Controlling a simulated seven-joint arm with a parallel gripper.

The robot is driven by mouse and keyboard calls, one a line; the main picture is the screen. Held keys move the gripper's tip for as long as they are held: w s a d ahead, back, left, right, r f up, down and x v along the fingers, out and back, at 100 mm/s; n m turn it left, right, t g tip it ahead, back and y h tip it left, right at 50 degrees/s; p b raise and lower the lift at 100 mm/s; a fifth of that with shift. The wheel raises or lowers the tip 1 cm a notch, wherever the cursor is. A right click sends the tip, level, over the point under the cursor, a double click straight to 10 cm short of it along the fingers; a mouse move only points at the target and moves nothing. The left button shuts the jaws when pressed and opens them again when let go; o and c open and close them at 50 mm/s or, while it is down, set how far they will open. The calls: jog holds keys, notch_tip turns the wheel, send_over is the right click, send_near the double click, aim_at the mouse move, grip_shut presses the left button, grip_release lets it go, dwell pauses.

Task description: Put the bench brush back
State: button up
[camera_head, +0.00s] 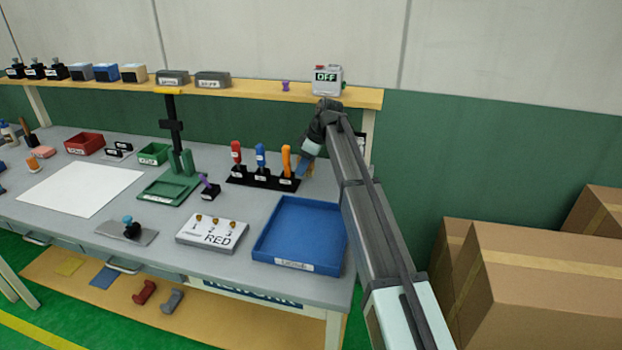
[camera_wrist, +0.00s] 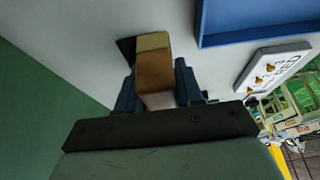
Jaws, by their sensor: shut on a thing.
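My gripper (camera_head: 306,163) is at the back right of the bench, just right of the black tool holder. In the wrist view its two dark blue fingers (camera_wrist: 157,88) are shut on a brown and tan wooden piece, which I take to be the bench brush (camera_wrist: 154,66). A dark patch beside the wooden end may be bristles or shadow; I cannot tell. In the head view the arm and fingers hide most of the held piece.
The black holder (camera_head: 262,182) carries red, blue and orange-handled tools close to my gripper. A blue tray (camera_head: 300,262) lies in front. The shelf (camera_head: 250,89) with an OFF box (camera_head: 327,79) runs above. Cardboard boxes (camera_head: 530,285) stand right of the bench.

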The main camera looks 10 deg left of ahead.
notch_tip(320, 180, up, 2)
jog(key=n, duration=0.2)
send_over(244, 206)
jog(key=d, duration=0.2)
jog(key=shift+a+f+m, duration=0.15)
jog(key=shift+f+m, duration=0.35)
jog(key=shift+f, duration=1.95)
jog(key=shift+a+f+m, duration=0.15)
jog(key=shift+f+m, duration=0.35)
jog(key=shift+f, duration=1.95)
jog(key=shift+f, duration=0.15)
jog(key=o, duration=1)
jog(key=v, duration=1.2)
